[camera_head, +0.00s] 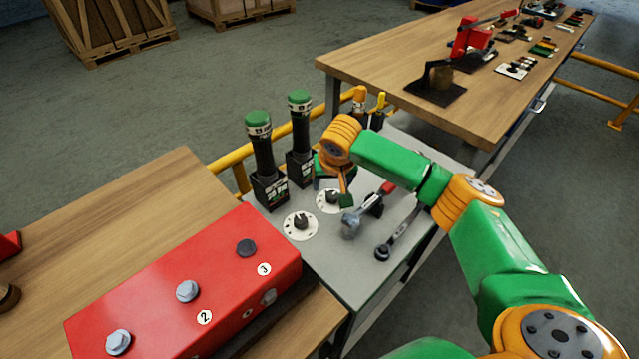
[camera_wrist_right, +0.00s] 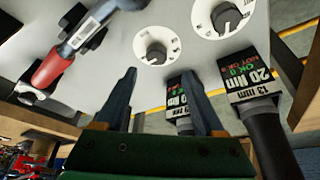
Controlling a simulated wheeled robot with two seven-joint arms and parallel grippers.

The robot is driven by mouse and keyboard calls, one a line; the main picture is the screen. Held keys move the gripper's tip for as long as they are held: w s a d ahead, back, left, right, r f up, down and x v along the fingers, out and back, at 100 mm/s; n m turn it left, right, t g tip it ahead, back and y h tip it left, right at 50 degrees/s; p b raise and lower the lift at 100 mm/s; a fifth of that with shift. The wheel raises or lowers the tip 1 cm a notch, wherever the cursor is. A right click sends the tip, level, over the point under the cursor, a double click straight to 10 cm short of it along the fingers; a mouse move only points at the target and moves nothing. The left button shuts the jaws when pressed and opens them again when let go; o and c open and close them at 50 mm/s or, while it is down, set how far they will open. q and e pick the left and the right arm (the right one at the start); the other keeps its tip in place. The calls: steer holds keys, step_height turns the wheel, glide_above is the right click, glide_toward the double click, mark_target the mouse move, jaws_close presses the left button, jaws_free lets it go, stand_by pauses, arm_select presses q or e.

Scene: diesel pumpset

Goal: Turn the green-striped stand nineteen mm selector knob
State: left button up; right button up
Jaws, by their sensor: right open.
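Two dark selector knobs on white dials sit on the grey top of the stand. The farther knob (camera_head: 331,198) stands before the farther black tool holder (camera_head: 300,167); in the right wrist view this knob (camera_wrist_right: 156,51) lies just beyond my fingertips. The nearer knob (camera_head: 301,223) stands before the nearer holder (camera_head: 270,190), labelled 13 mm, 20 Nm in the wrist view. The farther holder's label is partly hidden by a finger, so I cannot read nineteen. My right gripper (camera_head: 333,190) is open and empty above the farther dial, apart from the knob. My left gripper is out of view.
A wrench (camera_head: 402,232) and a red-handled tool (camera_head: 372,205) lie right of the dials. A red box with bolts (camera_head: 190,270) stands at the front left. A yellow rail (camera_head: 232,157) runs behind. A wooden workbench (camera_head: 380,75) is farther back.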

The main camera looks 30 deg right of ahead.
mark_target(333, 195)
steer(key=x, duration=0.3)
steer(key=s+x, duration=0.1)
steer(key=x, duration=0.1)
steer(key=shift+d+f+b, duration=0.3)
steer(key=shift+w+f, duration=0.35)
steer(key=shift+s+r, duration=0.1)
steer(key=shift+r, duration=0.05)
jaws_close()
